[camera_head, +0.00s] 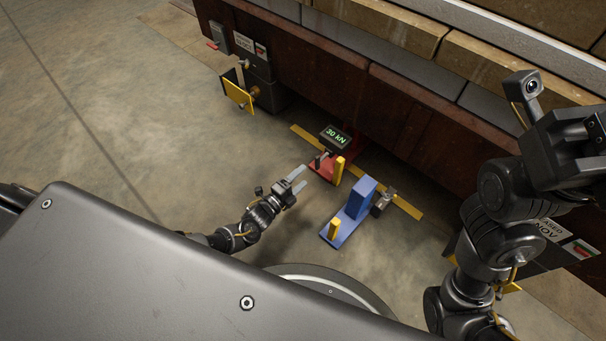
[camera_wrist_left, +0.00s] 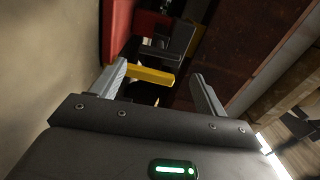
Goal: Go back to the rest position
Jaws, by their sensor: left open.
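My left gripper (camera_head: 299,180) is open and empty, low over the floor at the middle of the head view. Its two grey fingers stand apart in the left wrist view (camera_wrist_left: 160,85). Just beyond the fingers is a red stand (camera_head: 325,169) with a yellow post (camera_head: 338,170) and a display (camera_head: 336,136) reading 30 kN. In the left wrist view the yellow post (camera_wrist_left: 150,76) shows between the fingers; I cannot tell if they touch it. My right arm (camera_head: 500,215) rises at the right of the head view; its fingertips are not clearly shown.
A blue stand (camera_head: 358,200) with a short yellow post (camera_head: 334,228) is right of my left gripper. A yellow strip (camera_head: 405,207) lies on the floor behind. A dark red beam (camera_head: 400,110) loaded with blocks (camera_head: 395,25) spans the back. Open floor (camera_head: 110,110) lies left.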

